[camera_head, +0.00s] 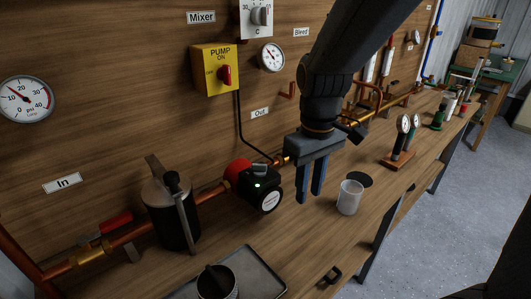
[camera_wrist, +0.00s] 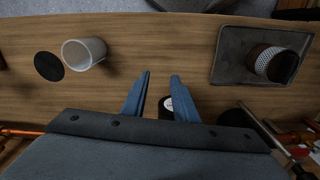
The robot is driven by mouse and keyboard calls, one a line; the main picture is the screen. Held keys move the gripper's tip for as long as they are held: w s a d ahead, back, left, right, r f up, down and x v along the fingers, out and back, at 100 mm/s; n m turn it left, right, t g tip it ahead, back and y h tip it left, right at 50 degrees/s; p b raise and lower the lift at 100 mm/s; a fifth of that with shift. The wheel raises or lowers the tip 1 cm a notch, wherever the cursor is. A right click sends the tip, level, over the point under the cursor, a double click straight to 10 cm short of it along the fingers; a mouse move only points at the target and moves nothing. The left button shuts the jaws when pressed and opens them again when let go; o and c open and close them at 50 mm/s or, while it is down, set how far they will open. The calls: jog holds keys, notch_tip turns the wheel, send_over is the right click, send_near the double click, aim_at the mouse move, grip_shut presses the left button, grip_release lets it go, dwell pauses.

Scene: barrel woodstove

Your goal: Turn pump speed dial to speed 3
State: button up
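The pump (camera_head: 254,187) is red and black, with a small green light. It sits on the copper pipe at the back of the bench. Its round white-faced dial (camera_head: 271,201) faces the front; the marks on it are too small to read. My gripper (camera_head: 311,198) points down, just right of the dial and apart from it. Its two blue fingers are parted, with nothing held between them. In the wrist view the gripper (camera_wrist: 160,80) is open, and part of the pale dial face (camera_wrist: 168,104) shows between the fingers, beyond them in depth.
A translucent cup (camera_head: 349,198) and black disc (camera_head: 359,180) stand to the right of my gripper. A dark jug (camera_head: 172,213) stands left of the pump. The yellow pump switch box (camera_head: 215,70) hangs above.

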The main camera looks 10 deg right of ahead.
aim_at(259, 164)
jog(key=w+a+r+n, duration=0.2)
jog(key=a+r+n, duration=0.1)
jog(key=w+a+r+n+b, duration=0.1)
jog(key=w+a+r+n, duration=0.5)
jog(key=a+r+n, duration=0.1)
jog(key=shift+w, duration=0.15)
jog(key=shift+w+a, duration=0.1)
jog(key=shift+a, duration=0.15)
notch_tip(259, 164, down, 7)
jog(key=shift+f, duration=0.1)
jog(key=shift+c, duration=0.6)
grip_shut()
